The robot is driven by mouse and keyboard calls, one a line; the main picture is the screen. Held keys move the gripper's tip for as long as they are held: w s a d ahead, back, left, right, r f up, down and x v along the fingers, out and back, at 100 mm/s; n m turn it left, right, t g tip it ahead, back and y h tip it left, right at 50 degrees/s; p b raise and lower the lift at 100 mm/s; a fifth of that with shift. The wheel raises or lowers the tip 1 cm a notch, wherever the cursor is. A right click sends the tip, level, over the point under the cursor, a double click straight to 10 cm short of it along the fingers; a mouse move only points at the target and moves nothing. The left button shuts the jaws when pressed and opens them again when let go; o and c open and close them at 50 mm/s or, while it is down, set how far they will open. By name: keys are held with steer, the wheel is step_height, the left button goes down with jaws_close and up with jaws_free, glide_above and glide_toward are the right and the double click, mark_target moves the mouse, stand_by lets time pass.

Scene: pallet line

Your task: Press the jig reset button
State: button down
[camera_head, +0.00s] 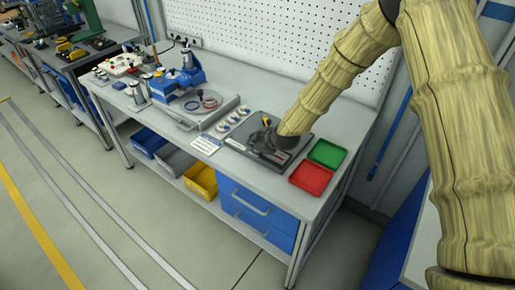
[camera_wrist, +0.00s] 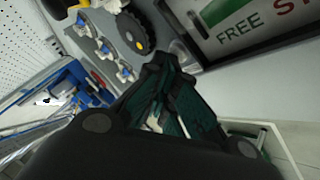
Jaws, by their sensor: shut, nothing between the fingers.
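My gripper (camera_wrist: 168,65) is shut and empty. In the head view it (camera_head: 266,145) points down over the dark grey jig plate (camera_head: 240,144) on the workbench, hiding part of it. In the wrist view a dark, ridged round knob (camera_wrist: 133,34) sits just beyond and left of the fingertips. A panel with the words FREE and a partly cut-off red word (camera_wrist: 238,35) lies to the right of the fingertips. I cannot tell for certain which part is the reset button, nor whether the fingertips touch anything.
A green tray (camera_head: 327,153) and a red tray (camera_head: 311,178) lie right of the jig. Several small round fixtures (camera_head: 234,119) stand in a row on its left, with a blue device (camera_head: 180,82) farther left. A pegboard (camera_head: 270,45) rises behind. The floor in front is clear.

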steer(key=shift+r, duration=0.1)
steer(key=shift+r+p, duration=0.35)
steer(key=shift+r, duration=0.5)
step_height(320, 180, up, 5)
steer(key=shift+p, duration=1.05)
